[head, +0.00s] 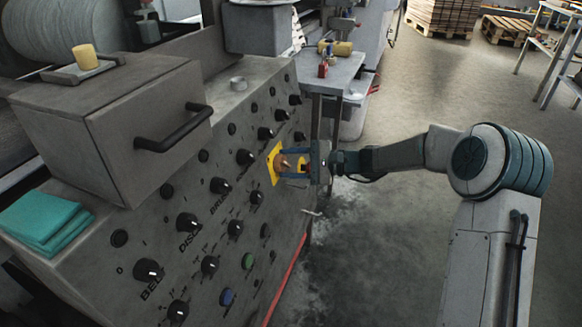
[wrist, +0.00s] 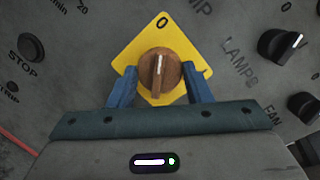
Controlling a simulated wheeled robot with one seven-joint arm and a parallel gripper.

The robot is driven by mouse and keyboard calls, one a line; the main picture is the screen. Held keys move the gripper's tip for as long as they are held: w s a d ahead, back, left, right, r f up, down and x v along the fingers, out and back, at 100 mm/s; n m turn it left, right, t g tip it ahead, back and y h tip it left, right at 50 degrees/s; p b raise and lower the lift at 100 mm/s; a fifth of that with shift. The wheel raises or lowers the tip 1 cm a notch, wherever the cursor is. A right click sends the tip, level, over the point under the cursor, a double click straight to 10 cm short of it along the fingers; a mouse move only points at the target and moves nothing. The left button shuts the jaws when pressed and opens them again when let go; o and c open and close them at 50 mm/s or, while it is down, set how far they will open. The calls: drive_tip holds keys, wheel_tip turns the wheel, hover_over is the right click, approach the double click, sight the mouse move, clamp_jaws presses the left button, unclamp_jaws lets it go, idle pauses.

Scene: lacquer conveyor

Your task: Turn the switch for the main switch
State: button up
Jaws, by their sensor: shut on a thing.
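The main switch is a brown round knob (wrist: 159,72) on a yellow plate (wrist: 135,50), which looks like a diamond in the wrist view. The plate (head: 273,168) also shows in the head view, at the right side of the sloped grey control panel (head: 150,240). The knob's pale mark points up, roughly at the "0" printed on the plate's top corner. My gripper (head: 287,163) is shut on the knob, with one blue finger on each side.
Several black knobs surround the switch, including the LAMPS knob (wrist: 282,45) and the STOP button (wrist: 31,47). A grey box with a black handle (head: 174,130) and teal cloths (head: 42,220) sit on the panel's top. Open floor (head: 390,220) lies to the right.

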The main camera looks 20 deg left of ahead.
drive_tip(key=shift+n, duration=0.5)
drive_tip(key=o, duration=1)
drive_tip(key=shift+d, duration=0.1)
drive_tip(key=w+d+r+p, duration=0.1)
drive_tip(key=d+r+p, duration=0.1)
drive_tip(key=d, duration=1.1)
drive_tip(key=shift+w+d+r+p, duration=0.2)
drive_tip(key=shift+w+d+p, duration=0.05)
drive_tip(key=shift+p, duration=0.45)
drive_tip(key=shift+r, duration=0.1)
